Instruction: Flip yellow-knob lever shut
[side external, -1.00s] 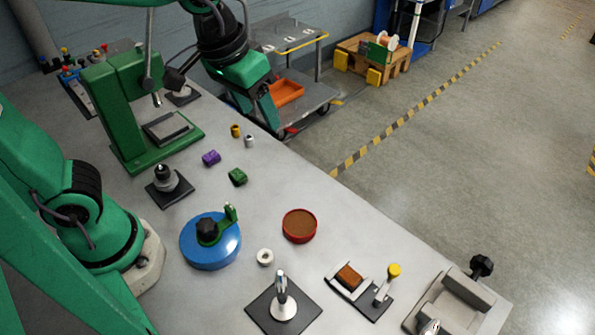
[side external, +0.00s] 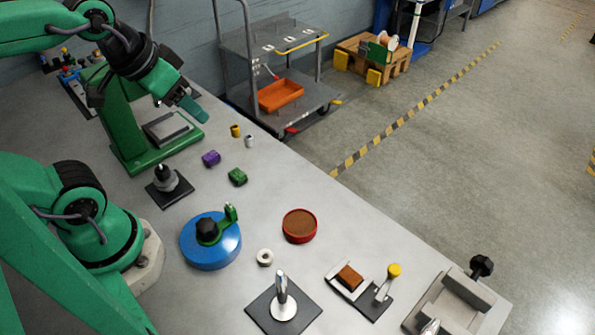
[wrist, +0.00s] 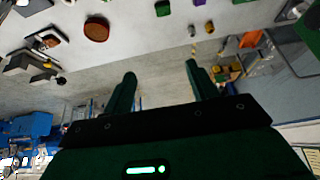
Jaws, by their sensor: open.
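The yellow-knob lever (side external: 387,282) stands raised, slightly tilted, on a small dark base at the lower right of the side view, with the yellow knob (side external: 394,270) at its top. Beside it on the same base is a brown block in a pale frame (side external: 348,279). In the wrist view this device (wrist: 42,40) is small at the upper left; its lever is too small to read. My gripper (side external: 191,108) is in the air near the green press, far from the lever. In the wrist view its two fingers (wrist: 160,76) are apart with nothing between them.
A green press (side external: 135,115) stands below my gripper. A blue disc (side external: 211,250), red dish (side external: 299,226), white ring (side external: 265,257), upright handle on a dark plate (side external: 282,300) and grey vise (side external: 450,300) share the bench. A cart (side external: 285,75) stands beyond its edge. Bench between dish and lever is clear.

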